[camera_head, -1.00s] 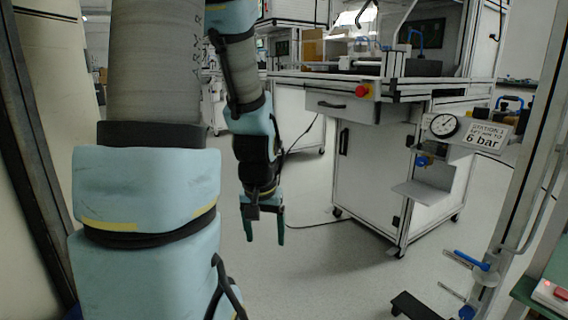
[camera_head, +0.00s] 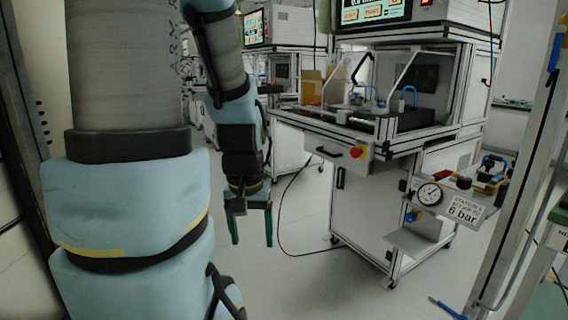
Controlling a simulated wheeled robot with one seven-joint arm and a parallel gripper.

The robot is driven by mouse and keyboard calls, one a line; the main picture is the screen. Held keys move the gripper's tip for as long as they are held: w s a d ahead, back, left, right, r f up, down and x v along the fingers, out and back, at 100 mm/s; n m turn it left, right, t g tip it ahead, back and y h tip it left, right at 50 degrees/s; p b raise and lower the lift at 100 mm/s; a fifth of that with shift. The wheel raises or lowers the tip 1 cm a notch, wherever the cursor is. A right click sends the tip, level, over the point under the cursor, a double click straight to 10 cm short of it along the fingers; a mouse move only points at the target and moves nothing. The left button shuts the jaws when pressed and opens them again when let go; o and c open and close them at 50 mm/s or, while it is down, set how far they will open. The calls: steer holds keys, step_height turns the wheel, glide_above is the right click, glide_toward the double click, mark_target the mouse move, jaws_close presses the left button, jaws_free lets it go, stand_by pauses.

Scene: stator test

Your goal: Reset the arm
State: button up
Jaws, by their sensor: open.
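My gripper (camera_head: 251,228) hangs from my arm left of the middle of the head view, with its two green fingers pointing down. The fingers stand apart and nothing is between them. The gripper is over open floor, in front of and left of the white test station. Part of my arm's upper links fills the left side of the view.
The white wheeled test station (camera_head: 358,212) stands right of my gripper, with a red button (camera_head: 357,152) on its front. A pressure gauge (camera_head: 429,194) and a "6 bar" sign (camera_head: 466,208) are farther right. A black cable (camera_head: 284,222) lies on the floor. Floor below my gripper is clear.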

step_height(320, 180, up, 18)
steer(key=p, duration=1.6)
steer(key=shift+r, duration=0.2)
